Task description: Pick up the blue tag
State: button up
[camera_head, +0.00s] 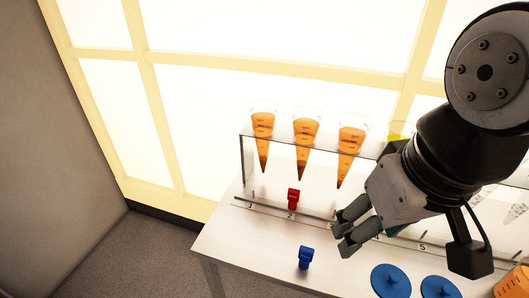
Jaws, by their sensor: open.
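The blue tag (305,257) stands on the white table near its front edge, left of the round blue discs. My gripper (346,236) is open and empty, to the right of the blue tag and slightly higher in the picture, apart from it. My arm comes in from the upper right and hides part of the shelf and the numbered strip.
A red tag (293,198) sits by the numbered strip (270,209), near the mark 2. Orange-filled cones (306,135) hang in a clear rack behind. Blue knobbed discs (390,281) lie at the front right. An orange object (513,283) is at the right corner.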

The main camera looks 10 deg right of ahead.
aim_at(305, 256)
jog(key=k+l+u, duration=0.1)
jog(key=u, duration=0.3)
jog(key=k+u, duration=0.15)
jog(key=u, duration=0.25)
jog(key=k+l+u, duration=0.1)
jog(key=u, duration=0.35)
jog(key=k, duration=0.05)
